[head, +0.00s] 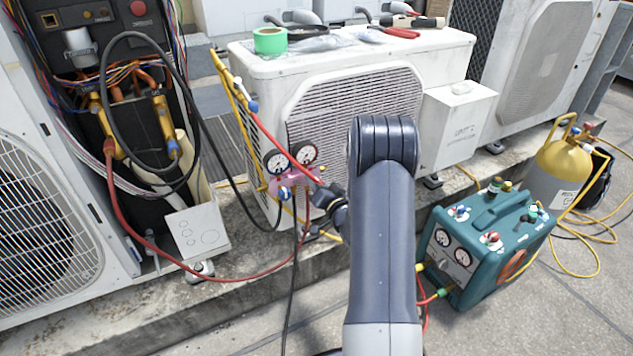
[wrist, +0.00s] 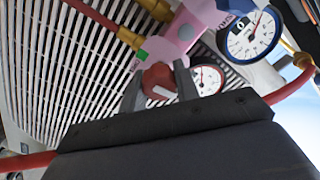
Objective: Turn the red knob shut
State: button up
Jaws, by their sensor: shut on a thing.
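The red knob (wrist: 158,82) sits on the pink gauge manifold (wrist: 186,28) in the wrist view. My gripper (wrist: 160,85) has one finger on each side of the knob and is shut on it. A pale mark shows on the knob's face. In the head view, my gripper (head: 326,196) reaches the right side of the manifold (head: 288,178), which hangs before the condenser's grille. The red knob is hidden there behind my gripper. A blue knob (head: 283,193) shows on the manifold's left part.
Two round gauges (head: 277,161) (head: 305,153) sit above the manifold. A red hose (head: 230,277) and black hoses hang close by. A white condenser (head: 350,75) stands behind. A teal recovery machine (head: 488,240) and a yellow-topped cylinder (head: 560,170) stand on the right.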

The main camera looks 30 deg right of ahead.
jog(key=shift+f+m, duration=0.15)
jog(key=shift+m, duration=0.55)
jog(key=o, duration=1)
jog(key=shift+s, duration=0.1)
jog(key=s+p, duration=0.3)
jog(key=s, duration=0.7)
jog(key=shift+s+d, duration=0.15)
jog(key=shift+s, duration=0.2)
